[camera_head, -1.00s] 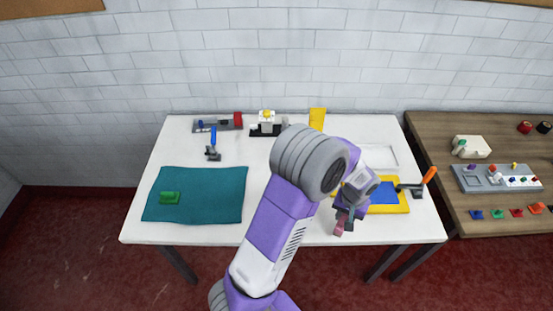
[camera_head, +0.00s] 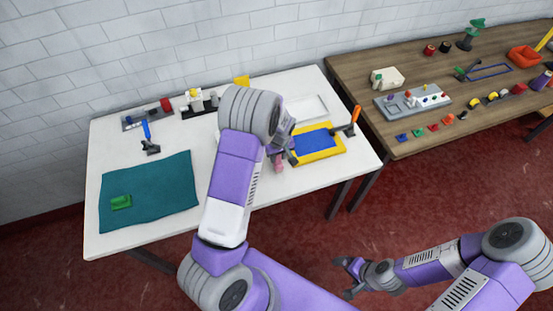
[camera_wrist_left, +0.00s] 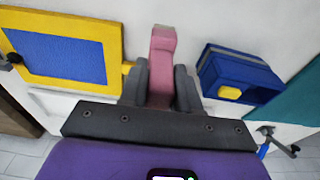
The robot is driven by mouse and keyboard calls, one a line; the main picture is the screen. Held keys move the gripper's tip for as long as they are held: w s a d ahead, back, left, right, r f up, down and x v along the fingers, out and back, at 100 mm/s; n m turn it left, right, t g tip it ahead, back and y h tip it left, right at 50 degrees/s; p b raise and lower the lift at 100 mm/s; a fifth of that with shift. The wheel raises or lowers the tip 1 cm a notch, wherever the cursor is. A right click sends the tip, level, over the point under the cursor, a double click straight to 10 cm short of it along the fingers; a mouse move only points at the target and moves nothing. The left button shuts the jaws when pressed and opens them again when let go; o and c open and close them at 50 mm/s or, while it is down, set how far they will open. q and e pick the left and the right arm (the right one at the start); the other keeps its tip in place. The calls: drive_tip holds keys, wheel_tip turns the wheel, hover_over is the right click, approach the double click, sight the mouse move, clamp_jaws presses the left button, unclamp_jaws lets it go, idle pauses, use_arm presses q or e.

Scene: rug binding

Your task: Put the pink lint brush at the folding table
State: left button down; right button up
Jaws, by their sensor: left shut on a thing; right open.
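My left gripper (camera_head: 284,150) is shut on the pink lint brush (camera_wrist_left: 161,55), whose pink part stands between its two dark fingers in the left wrist view. The brush also shows as a small pink end below the gripper in the head view (camera_head: 278,166). The gripper is above the front right part of the white table (camera_head: 235,190). A brown wooden table (camera_head: 390,143) stands to the right. Which of the two is the folding table I cannot tell. My right gripper (camera_head: 353,276) is open and empty, over the red floor in front of the tables.
A yellow-rimmed blue pad (camera_head: 340,151) lies right of my left gripper, with an orange-handled tool (camera_head: 354,120) at its edge. A blue box (camera_wrist_left: 240,75) is near the brush. A teal cloth (camera_head: 150,190) covers the left. Several small items crowd the wooden table.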

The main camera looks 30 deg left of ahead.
sight(278, 161)
use_arm(q)
wheel_tip(278, 161, down, 2)
drive_tip(key=shift+s+f, duration=0.1)
drive_tip(key=shift+f, duration=0.55)
drive_tip(key=shift+f, duration=0.15)
drive_tip(key=c, duration=0.8)
unclamp_jaws()
